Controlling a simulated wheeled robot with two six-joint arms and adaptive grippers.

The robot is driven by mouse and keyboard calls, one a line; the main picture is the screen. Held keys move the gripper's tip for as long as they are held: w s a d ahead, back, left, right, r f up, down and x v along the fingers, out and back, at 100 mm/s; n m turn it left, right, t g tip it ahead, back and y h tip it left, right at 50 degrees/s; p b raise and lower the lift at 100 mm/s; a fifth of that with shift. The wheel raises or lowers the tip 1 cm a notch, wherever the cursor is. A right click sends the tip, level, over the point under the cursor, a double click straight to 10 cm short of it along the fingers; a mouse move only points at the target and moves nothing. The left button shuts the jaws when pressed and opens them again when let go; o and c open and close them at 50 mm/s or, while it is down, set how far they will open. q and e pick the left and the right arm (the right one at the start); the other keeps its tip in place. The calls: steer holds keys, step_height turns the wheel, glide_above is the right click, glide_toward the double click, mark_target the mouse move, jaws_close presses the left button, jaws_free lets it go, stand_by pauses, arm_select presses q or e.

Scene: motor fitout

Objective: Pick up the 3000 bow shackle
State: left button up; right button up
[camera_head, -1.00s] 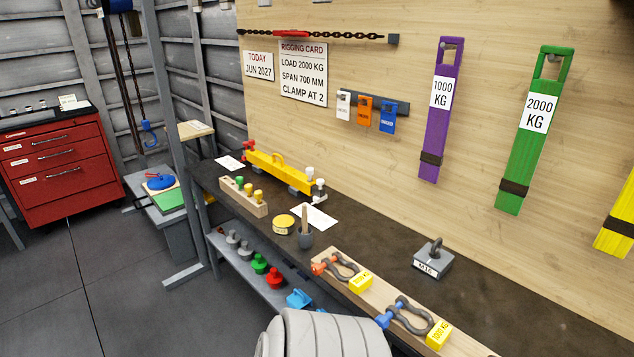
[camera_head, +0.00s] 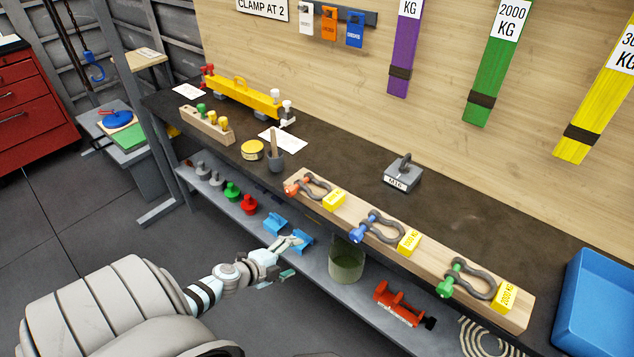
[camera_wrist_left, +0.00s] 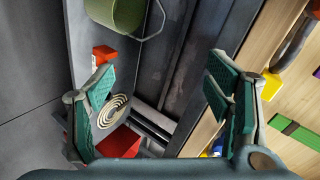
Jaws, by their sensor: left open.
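Three bow shackles lie on a wooden board (camera_head: 335,219) along the bench's front edge: one with an orange pin (camera_head: 312,187), one with a blue pin (camera_head: 381,227), one with a green pin (camera_head: 472,281). Each has a yellow tag block to its right; the print is too small for me to tell surely which is 3000. My left gripper (camera_head: 291,258) is open and empty, in front of the bench and left of the shackles, apart from them. In the left wrist view its open fingers (camera_wrist_left: 162,103) have nothing between them in grasp. My right gripper is not in view.
A grey block with a ring (camera_head: 403,175) stands behind the board. A blue bin (camera_head: 597,303) is at the right. The lower shelf holds a green bucket (camera_head: 346,262), a red clamp-like tool (camera_head: 399,303) and a coiled rope (camera_head: 484,340).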

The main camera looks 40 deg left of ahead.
mark_target(331, 194)
arm_select(q)
steer(key=w+r+m+g, duration=0.1)
steer(key=w+r+m, duration=0.2)
steer(key=r+m, duration=0.75)
steer(key=w+r+m+g, duration=0.2)
steer(key=w+r+m, duration=0.1)
steer(key=r+m, duration=0.75)
steer(key=x, duration=0.4)
steer(key=b+x, duration=0.1)
steer(key=x, duration=0.3)
steer(key=w+r+x, duration=0.1)
steer(key=x, duration=0.3)
steer(key=shift+w+a+f, duration=0.1)
steer(key=shift+w+f, duration=0.1)
steer(key=shift+w, duration=0.2)
steer(key=shift+w+a+f, duration=0.1)
steer(key=shift+w+f, duration=0.15)
steer(key=shift+r, duration=0.1)
steer(key=c, duration=1.6)
jaws_close()
steer(key=shift+r, duration=0.1)
